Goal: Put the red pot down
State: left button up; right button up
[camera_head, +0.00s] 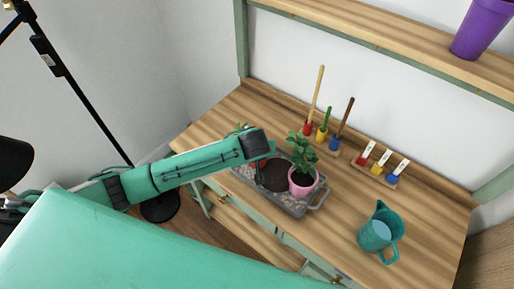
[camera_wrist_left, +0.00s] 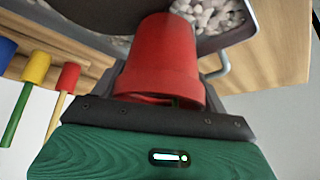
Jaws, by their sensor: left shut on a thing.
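The red pot (camera_wrist_left: 160,60) fills the middle of the left wrist view. My left gripper (camera_wrist_left: 160,108) is shut on it. In the head view, my left gripper (camera_head: 264,160) is over the left part of a grey tray (camera_head: 290,207), and hides most of the red pot. Some green leaves (camera_head: 240,128) show behind the gripper. The tray also shows in the left wrist view (camera_wrist_left: 240,38), with pale pebbles beside the pot. I cannot tell whether the pot touches the tray. My right gripper is not in view.
A pink pot with a plant (camera_head: 302,182) stands at the tray's right end, beside a dark round patch (camera_head: 275,176). A teal watering can (camera_head: 378,235) stands at the right.

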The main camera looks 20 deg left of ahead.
pick_arm(q)
jog(key=o, duration=1.2)
jog(key=shift+f, duration=0.1)
jog(key=shift+o, duration=0.2)
jog(key=v, duration=1.2)
jog(key=shift+b, duration=0.3)
jog(key=shift+s+d, duration=0.1)
